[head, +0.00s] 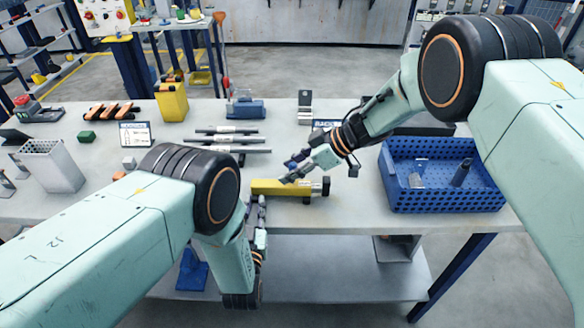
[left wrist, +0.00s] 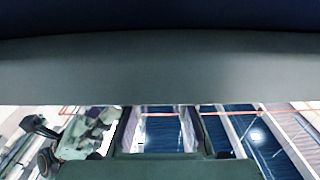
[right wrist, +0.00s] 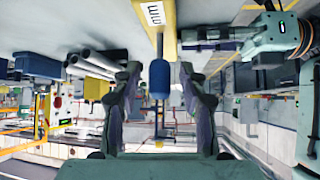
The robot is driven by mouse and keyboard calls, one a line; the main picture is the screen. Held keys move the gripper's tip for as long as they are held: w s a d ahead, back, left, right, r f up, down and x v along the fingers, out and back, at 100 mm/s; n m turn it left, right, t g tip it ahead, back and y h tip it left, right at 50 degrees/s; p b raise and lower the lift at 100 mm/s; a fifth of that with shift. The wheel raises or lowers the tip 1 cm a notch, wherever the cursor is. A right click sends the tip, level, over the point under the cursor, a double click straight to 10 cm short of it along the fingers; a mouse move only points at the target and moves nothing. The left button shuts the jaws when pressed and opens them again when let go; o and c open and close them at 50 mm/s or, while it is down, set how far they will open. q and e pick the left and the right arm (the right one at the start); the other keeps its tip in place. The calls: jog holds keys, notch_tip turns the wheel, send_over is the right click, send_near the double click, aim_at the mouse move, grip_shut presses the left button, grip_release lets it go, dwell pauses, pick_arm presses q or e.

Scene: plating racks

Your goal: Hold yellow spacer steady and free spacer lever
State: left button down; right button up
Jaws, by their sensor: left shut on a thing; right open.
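The yellow spacer (head: 270,187) lies near the table's front edge in the head view, with a dark round end at its right. My left gripper (head: 261,203) is shut on its front side near the left end. My right gripper (head: 291,174) is open just above and behind the spacer. In the right wrist view the yellow spacer (right wrist: 146,14) shows a white label, and a blue-handled lever (right wrist: 158,80) stands out from it. The lever lies between the open right fingers (right wrist: 158,100), with gaps at both sides. The left wrist view does not clearly show the spacer.
A blue perforated crate (head: 445,208) with a few items stands to the right. Grey rods (head: 228,140) lie behind the spacer. A yellow container (head: 172,101), a grey bin (head: 50,166) and a small sign (head: 135,134) stand to the left.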

jog(key=v, duration=1.2)
pick_arm(q)
jog(key=c, duration=1.2)
grip_release()
jog(key=shift+o, duration=0.2)
